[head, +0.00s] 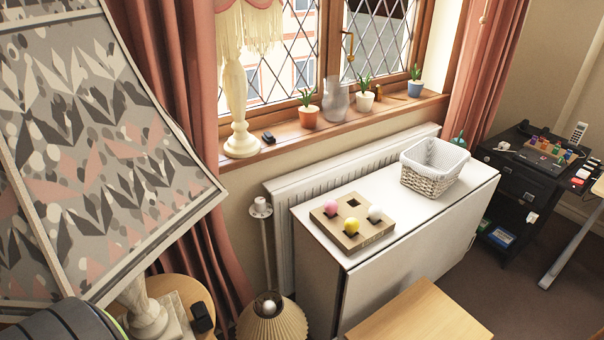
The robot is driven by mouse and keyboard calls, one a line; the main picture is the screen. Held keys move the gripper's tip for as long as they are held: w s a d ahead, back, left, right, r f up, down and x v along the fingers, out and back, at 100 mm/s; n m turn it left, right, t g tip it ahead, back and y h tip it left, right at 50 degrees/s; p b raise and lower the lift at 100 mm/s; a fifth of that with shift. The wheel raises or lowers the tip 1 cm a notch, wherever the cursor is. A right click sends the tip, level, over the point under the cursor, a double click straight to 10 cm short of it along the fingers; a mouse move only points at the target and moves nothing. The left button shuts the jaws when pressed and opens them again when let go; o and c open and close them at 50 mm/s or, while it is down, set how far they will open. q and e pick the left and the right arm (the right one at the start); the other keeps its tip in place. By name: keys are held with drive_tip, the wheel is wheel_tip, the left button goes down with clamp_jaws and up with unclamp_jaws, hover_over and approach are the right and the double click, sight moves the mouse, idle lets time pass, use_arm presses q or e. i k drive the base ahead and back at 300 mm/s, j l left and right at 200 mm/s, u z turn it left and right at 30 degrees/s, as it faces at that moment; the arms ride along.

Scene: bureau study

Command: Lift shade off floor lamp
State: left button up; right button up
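A large patterned shade (95,140) in grey, black, white and pink fills the left of the head view, close to the camera and tilted. Below its lower edge a cream turned lamp base (148,312) shows on a round wooden table; I cannot tell whether the two touch. A small pleated beige shade (272,322) with a pale round top stands low at the bottom edge, partly cut off. I cannot tell which lamp is the floor lamp. Neither gripper shows. A dark rounded part at the bottom left seems to be my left arm.
A fringed lamp (238,90) and potted plants stand on the windowsill (290,132). A white cabinet (395,210) holds a wicker basket (432,172) and a wooden block with coloured balls (352,222). A wooden surface (420,318) is in front.

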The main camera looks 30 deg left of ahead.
sight(289, 323)
drive_tip(key=i+l+u, duration=0.35)
drive_tip(key=u, duration=1.4)
